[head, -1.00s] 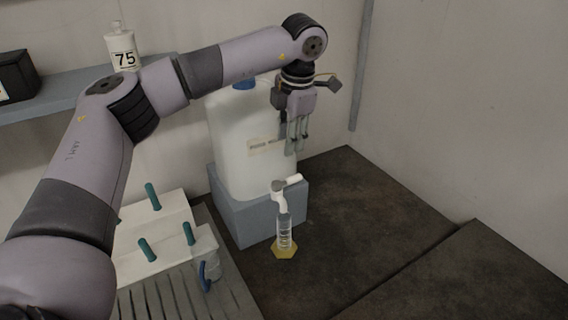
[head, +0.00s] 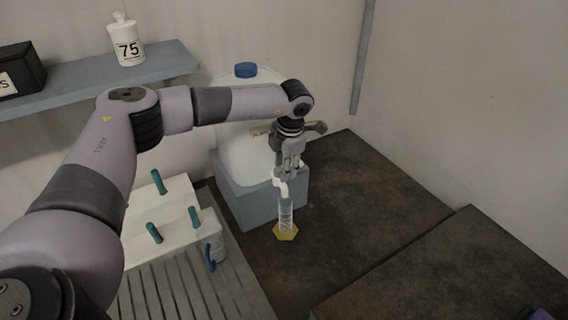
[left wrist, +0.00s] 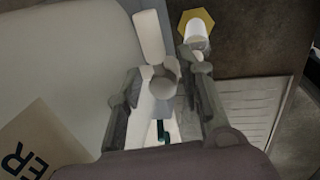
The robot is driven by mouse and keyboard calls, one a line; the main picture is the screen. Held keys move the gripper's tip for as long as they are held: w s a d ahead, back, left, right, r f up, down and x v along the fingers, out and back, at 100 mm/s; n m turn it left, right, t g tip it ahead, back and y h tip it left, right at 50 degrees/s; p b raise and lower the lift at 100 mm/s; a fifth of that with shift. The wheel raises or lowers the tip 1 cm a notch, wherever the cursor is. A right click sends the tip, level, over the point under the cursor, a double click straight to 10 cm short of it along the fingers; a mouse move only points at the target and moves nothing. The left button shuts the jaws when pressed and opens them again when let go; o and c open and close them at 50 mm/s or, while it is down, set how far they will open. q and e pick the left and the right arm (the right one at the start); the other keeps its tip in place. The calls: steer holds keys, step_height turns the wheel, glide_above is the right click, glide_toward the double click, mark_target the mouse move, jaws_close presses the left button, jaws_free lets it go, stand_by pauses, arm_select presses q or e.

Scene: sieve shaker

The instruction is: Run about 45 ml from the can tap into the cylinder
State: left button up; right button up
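The large white can (head: 240,150) with a blue cap stands on a grey-blue block. Its white tap (head: 281,187) is low on the front; the tap also shows in the left wrist view (left wrist: 150,38). The clear measuring cylinder (head: 286,213) stands upright on a yellow hexagonal base under the tap's spout; it also shows in the left wrist view (left wrist: 196,34). Any liquid level is too small to tell. My left gripper (head: 287,172) points down at the tap, its fingers apart on either side of it in the left wrist view (left wrist: 163,100). Contact is unclear. My right gripper is not in view.
A white box with teal knobs (head: 160,228) stands on a grooved grey tray (head: 185,285) left of the block. A bottle marked 75 (head: 127,42) and a black box (head: 20,70) sit on the shelf (head: 165,60). The dark bench (head: 375,205) right of the cylinder is clear.

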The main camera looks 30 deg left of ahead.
arm_select(q)
steer(key=shift+c, duration=0.6)
jaws_close()
steer(key=m, duration=0.3)
steer(key=m+b, duration=0.1)
steer(key=m, duration=0.1)
steer(key=shift+s+d+t+h, duration=0.1)
steer(key=shift+s+t+h, duration=0.2)
steer(key=shift+t, duration=0.1)
steer(key=shift+r+m, duration=0.15)
steer(key=shift+m, duration=0.35)
steer(key=shift+w+r, duration=0.15)
stand_by(1.3)
